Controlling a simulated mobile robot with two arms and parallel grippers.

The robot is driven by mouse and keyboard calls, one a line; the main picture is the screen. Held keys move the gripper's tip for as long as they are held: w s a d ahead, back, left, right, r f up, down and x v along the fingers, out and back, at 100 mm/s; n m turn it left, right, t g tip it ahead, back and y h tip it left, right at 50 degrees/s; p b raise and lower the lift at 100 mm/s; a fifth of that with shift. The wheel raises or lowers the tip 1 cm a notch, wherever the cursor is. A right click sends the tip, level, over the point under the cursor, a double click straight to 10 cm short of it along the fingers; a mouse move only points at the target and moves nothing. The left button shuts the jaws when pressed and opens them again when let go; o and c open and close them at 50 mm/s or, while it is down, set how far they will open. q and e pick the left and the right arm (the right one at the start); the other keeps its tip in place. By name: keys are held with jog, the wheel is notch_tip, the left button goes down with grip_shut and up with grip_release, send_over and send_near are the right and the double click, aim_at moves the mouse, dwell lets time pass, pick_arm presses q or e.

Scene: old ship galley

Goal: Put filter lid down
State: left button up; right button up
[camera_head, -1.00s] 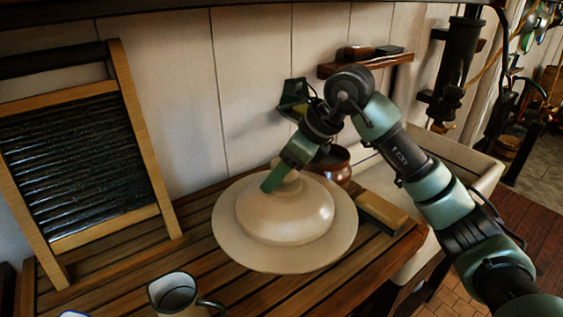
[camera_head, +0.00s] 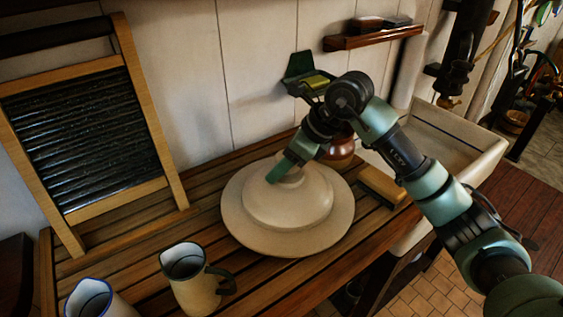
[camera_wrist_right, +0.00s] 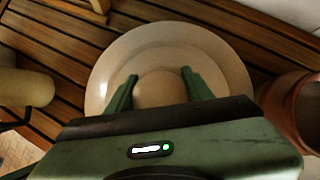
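The filter lid (camera_head: 240,222) is a wide, round cream disc with a raised dome and a knob. It lies level at the slatted wooden counter in the head view; whether its underside touches the slats is hidden. My right gripper (camera_head: 280,176) reaches down onto the knob from above. In the right wrist view, the two green fingers (camera_wrist_right: 159,76) stand on either side of the lid's knob (camera_wrist_right: 160,92) and appear closed on it. The lid also fills the middle of that view (camera_wrist_right: 215,55). My left gripper is not in view.
A brown pot (camera_head: 341,148) stands just behind the lid, and a brush (camera_head: 382,186) lies to its right. A washboard (camera_head: 85,140) leans at the left. A sink (camera_head: 450,140) is beyond the counter's right end.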

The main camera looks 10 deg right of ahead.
jog(key=o, duration=0.4)
jog(key=shift+s, duration=0.1)
jog(key=shift+r, duration=0.15)
jog(key=b+v, duration=0.2)
jog(key=v, duration=1)
jog(key=shift+b, duration=0.35)
